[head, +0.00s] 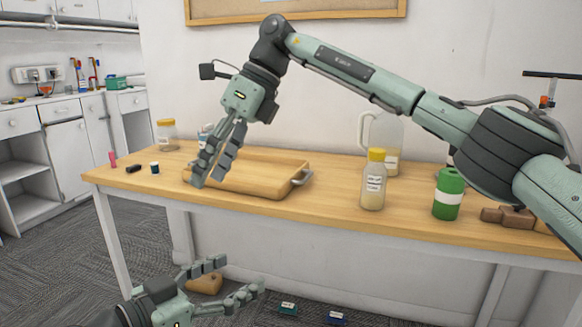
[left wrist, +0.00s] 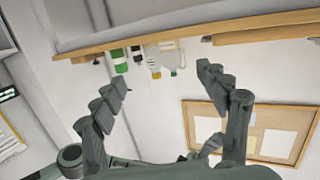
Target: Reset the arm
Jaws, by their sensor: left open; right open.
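My right arm (head: 345,65) reaches from the right across the table in the head view. Its right gripper (head: 209,178) points down at the left side of a wooden tray (head: 255,182), fingers apart, with nothing seen between them. I cannot tell whether the fingertips touch the tray. My left gripper (head: 240,276) is low in front of the table, below its top, fingers spread and empty. In the left wrist view the left gripper (left wrist: 162,80) also shows open, with the scene upside down beyond it.
On the wooden table (head: 330,215) stand a yellow-capped bottle (head: 372,185), a green container (head: 448,195), a clear jug (head: 385,140), a jar (head: 167,136) and brown blocks (head: 508,217). A brown object (head: 205,285) and small boxes (head: 288,308) lie on the floor. White cabinets (head: 70,150) stand left.

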